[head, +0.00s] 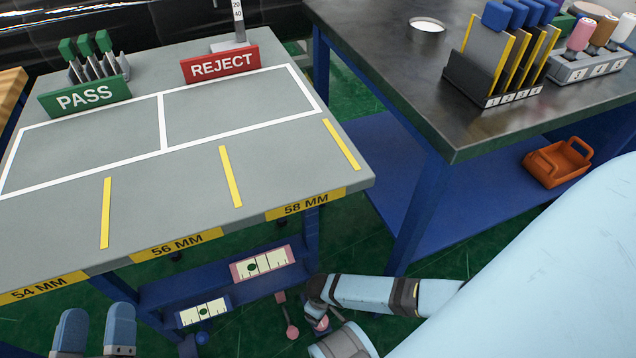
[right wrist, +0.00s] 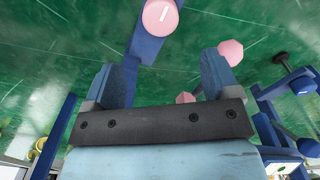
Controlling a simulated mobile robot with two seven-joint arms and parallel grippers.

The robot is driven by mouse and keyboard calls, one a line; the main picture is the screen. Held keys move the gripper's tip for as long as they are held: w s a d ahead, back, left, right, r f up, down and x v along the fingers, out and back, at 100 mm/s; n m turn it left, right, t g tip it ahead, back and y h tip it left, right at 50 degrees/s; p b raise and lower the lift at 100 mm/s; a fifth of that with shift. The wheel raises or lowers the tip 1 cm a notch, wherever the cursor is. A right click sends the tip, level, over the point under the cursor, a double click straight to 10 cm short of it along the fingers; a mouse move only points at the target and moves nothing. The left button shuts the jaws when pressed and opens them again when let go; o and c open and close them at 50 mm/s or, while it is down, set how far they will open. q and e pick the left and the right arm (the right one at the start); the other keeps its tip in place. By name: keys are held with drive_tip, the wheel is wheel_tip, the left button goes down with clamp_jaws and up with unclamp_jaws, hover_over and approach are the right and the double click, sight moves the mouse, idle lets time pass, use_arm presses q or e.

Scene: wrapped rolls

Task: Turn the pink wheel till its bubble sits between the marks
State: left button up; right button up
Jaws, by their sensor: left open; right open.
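A pink-framed gauge (head: 262,264) hangs below the table's front edge in the head view. Its dark green bubble (head: 252,267) is left of centre; whether it lies between marks is too small to tell. Below it are a round pink knob (head: 292,332) and another pink piece (head: 320,323) by my right arm. In the right wrist view, a pink disc with a white line (right wrist: 161,16) is on a blue post beyond my open, empty right gripper (right wrist: 160,65). Pink knobs (right wrist: 231,51) show near its right finger. My left gripper (head: 95,322) is open and empty at bottom left.
A blue-framed gauge (head: 204,311) with a blue knob (head: 202,338) is left of the pink one. The grey table (head: 200,190) above holds PASS (head: 85,97) and REJECT (head: 220,65) signs. A dark bench (head: 400,75) and blue posts are close by.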

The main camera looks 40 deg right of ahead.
wheel_tip(320, 180, down, 11)
drive_tip(key=b, duration=0.5)
drive_tip(key=shift+r+b, duration=0.2)
drive_tip(key=shift+b, duration=0.15)
drive_tip(key=shift+f+b, duration=0.4)
drive_tip(key=shift+f, duration=0.3)
use_arm(q)
wheel_tip(320, 180, down, 9)
drive_tip(key=m+g, duration=0.1)
drive_tip(key=g, duration=0.2)
drive_tip(key=shift+w+d+g, duration=0.2)
drive_tip(key=shift+d+g, duration=0.1)
drive_tip(key=shift+d, duration=0.05)
use_arm(e)
drive_tip(key=c, duration=0.9)
